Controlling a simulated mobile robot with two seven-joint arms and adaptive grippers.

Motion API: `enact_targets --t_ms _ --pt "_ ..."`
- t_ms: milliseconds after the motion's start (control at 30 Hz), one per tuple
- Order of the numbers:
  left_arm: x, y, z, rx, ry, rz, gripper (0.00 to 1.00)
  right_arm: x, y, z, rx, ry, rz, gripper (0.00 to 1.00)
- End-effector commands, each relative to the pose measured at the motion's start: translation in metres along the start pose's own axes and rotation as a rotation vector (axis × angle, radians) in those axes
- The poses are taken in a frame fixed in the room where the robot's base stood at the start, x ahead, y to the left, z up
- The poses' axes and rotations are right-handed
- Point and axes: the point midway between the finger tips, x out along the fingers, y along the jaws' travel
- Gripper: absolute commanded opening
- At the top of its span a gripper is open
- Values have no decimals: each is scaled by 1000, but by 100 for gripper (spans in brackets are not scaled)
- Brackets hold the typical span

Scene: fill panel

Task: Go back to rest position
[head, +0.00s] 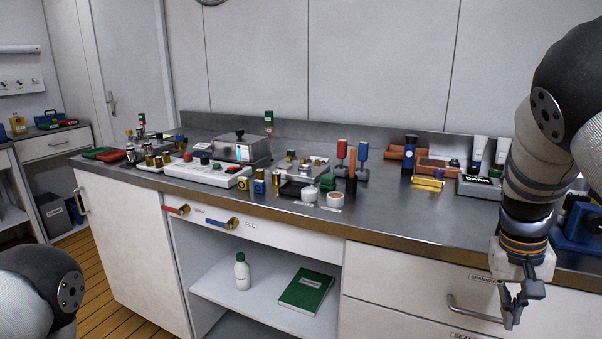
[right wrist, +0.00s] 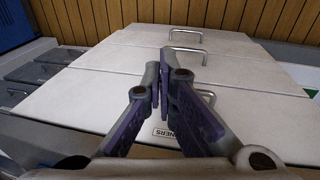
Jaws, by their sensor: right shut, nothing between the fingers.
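My right gripper (head: 512,306) hangs at the right of the head view, in front of the drawer fronts below the counter edge. It points down, and its fingers are together with nothing between them. The right wrist view shows the same gripper (right wrist: 162,85) with its purple-padded fingers closed, over pale drawer fronts with metal handles. A grey arm part of mine shows at the lower left of the head view. My left gripper is out of view.
The steel counter (head: 400,215) holds a white panel (head: 206,171), a metal box (head: 240,147), small bottles and cups. A blue device (head: 577,232) stands behind my right gripper. A drawer handle (head: 470,309) sticks out beside it. A shelf below holds a green book (head: 307,290) and white bottle (head: 242,272).

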Motion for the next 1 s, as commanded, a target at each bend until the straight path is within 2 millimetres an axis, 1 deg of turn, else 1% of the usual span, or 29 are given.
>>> enact_targets --t_ms 33,67,100,167,200,267,300,367,400,500,533,600,700,1000 --pt "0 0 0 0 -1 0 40 37 0 22 -26 -32 32 0" --pt "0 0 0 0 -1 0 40 58 0 36 -47 -41 50 0" --pt "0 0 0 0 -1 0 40 86 1 57 -78 -53 72 0" --pt "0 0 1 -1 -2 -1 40 124 0 93 -135 -71 93 0" --pt "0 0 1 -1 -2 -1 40 147 -1 120 -176 -82 100 0" --pt "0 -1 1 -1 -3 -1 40 175 -3 165 -241 -99 93 0" --pt "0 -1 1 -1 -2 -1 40 190 -7 197 -285 -110 78 0" --pt "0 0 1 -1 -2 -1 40 204 -13 244 -342 -125 40 0" --pt "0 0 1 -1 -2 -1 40 209 -18 274 -374 -136 8 0" --pt "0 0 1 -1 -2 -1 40 209 -30 332 -422 -153 -78 0" --pt "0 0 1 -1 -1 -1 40 207 -33 345 -429 -157 -100 0" --pt "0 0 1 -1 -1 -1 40 202 -39 366 -439 -162 -141 0" --pt "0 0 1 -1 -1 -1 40 198 -43 378 -443 -162 -170 0" --pt "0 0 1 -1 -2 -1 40 198 -44 377 -443 -158 -171 0"
